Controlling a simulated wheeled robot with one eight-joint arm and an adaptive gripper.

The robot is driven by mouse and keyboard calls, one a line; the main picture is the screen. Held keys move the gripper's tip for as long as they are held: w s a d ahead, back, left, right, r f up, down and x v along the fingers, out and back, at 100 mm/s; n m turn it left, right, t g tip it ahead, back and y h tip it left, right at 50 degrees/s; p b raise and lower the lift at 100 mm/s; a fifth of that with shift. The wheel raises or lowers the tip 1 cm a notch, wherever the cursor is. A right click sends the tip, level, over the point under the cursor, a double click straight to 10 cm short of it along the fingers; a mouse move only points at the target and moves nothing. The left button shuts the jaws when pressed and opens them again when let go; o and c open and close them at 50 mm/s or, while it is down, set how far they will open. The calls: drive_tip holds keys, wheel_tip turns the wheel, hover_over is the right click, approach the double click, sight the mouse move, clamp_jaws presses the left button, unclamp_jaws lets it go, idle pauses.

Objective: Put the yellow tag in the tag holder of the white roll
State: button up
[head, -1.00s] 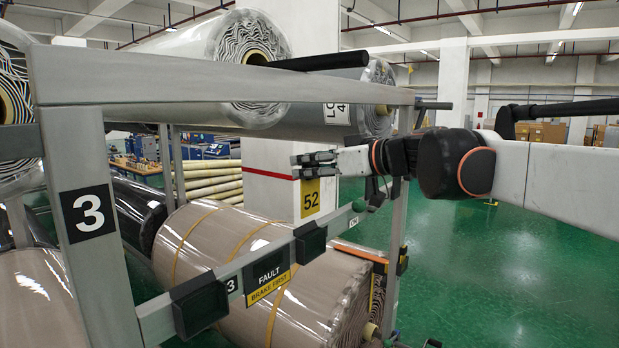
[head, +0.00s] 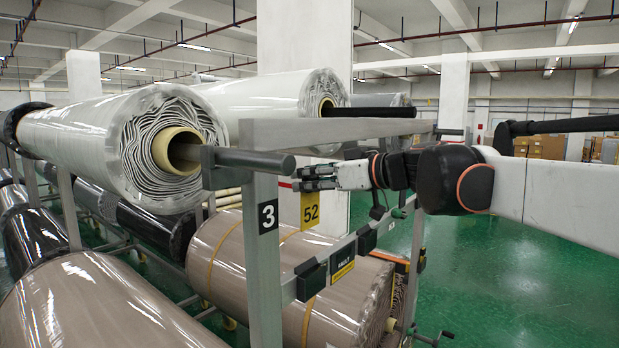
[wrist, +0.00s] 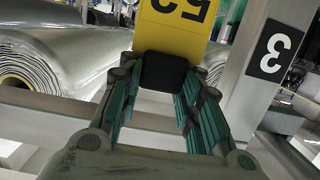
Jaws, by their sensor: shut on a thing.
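The yellow tag (head: 310,211), marked 52, hangs upright below my gripper (head: 314,178) in the head view. My gripper is shut on it. In the wrist view the tag (wrist: 175,14) is upside down beyond my fingers (wrist: 163,72), with a dark block at its near edge between them. Two white rolls lie on the upper level: a nearer one (head: 110,135) at left and a farther one (head: 265,95) behind the post. A white roll end (wrist: 35,80) also shows left in the wrist view. I cannot make out which part is a tag holder.
A grey post (head: 266,270) marked 3 stands left of my gripper. Brown wrapped rolls (head: 240,255) lie below. Dark bars stick out of the white rolls' cores. Green floor (head: 520,270) is open at right.

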sight(313, 205)
drive_tip(key=shift+w+d+f, duration=0.1)
drive_tip(key=shift+w+d, duration=0.2)
drive_tip(key=shift+w, duration=0.1)
drive_tip(key=shift+s+a, duration=0.2)
drive_tip(key=shift+s, duration=0.05)
drive_tip(key=shift+w+d+f+b, duration=0.15)
drive_tip(key=shift+f+b, duration=0.5)
drive_tip(key=shift+f, duration=0.2)
wheel_tip(313, 205, down, 2)
drive_tip(key=shift+f+b, duration=0.1)
drive_tip(key=shift+b, duration=0.6)
drive_tip(key=shift+f+b, duration=0.55)
drive_tip(key=shift+f, duration=0.4)
wheel_tip(313, 205, down, 10)
drive_tip(key=b, duration=0.6)
idle(3.0)
drive_tip(key=o, duration=1.1)
